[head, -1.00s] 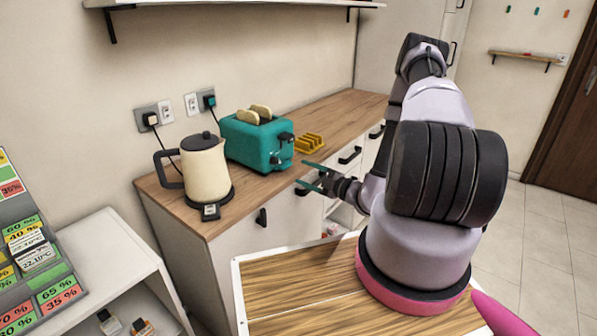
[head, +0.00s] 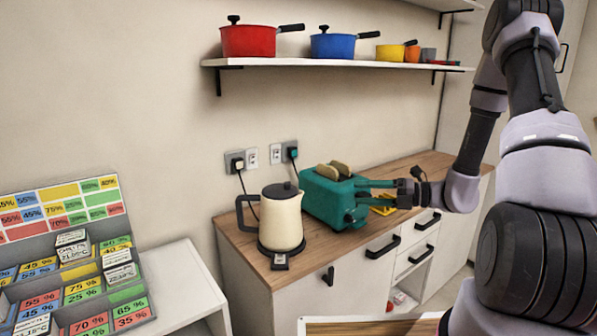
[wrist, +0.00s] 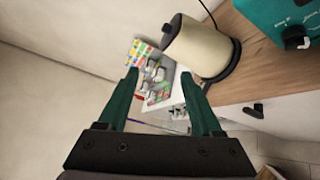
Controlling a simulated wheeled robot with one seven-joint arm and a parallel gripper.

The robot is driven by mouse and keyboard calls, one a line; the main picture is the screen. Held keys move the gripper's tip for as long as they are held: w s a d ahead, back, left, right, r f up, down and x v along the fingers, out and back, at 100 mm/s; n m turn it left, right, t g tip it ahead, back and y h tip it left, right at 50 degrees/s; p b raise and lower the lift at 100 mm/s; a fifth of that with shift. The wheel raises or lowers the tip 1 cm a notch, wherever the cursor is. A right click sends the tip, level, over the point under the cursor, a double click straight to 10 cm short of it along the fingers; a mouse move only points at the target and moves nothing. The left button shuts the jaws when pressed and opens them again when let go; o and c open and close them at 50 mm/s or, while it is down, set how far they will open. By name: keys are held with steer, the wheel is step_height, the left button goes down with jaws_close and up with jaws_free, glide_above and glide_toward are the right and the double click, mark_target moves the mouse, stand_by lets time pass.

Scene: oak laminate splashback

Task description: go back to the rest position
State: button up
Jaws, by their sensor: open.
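My gripper (head: 375,191) is open, with its green fingers spread and nothing between them. In the head view it shows in front of the right end of the teal toaster (head: 330,203), over the counter's front side; whether it touches the toaster cannot be told there. In the wrist view the gripper (wrist: 163,85) points toward the cream kettle (wrist: 205,45) and the coloured label rack, with clear space between the fingers. The toaster holds two bread slices (head: 333,170) and also shows at the wrist view's upper right (wrist: 280,18).
The kettle (head: 282,218) stands on its base left of the toaster. A yellow rack (head: 384,207) is partly hidden behind my gripper. A shelf (head: 330,64) with pots hangs above. The label rack (head: 70,230) stands on a white unit at left.

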steer(key=s+a+r+n+g+h, duration=0.1)
steer(key=s+r+n+g+h, duration=0.5)
steer(key=s+r+n, duration=0.75)
steer(key=s+d+r+n+t+h, duration=0.2)
steer(key=d+r+n+t+h, duration=0.1)
steer(key=n, duration=0.5)
steer(key=s+d+r+n+t+h, duration=0.2)
steer(key=d+r+n+t+h, duration=0.2)
steer(key=r+n, duration=0.4)
steer(key=shift+s+d+r+n+t+h, duration=0.2)
steer(key=shift+s+n+t+h, duration=0.05)
steer(key=shift+n+t+h, duration=0.5)
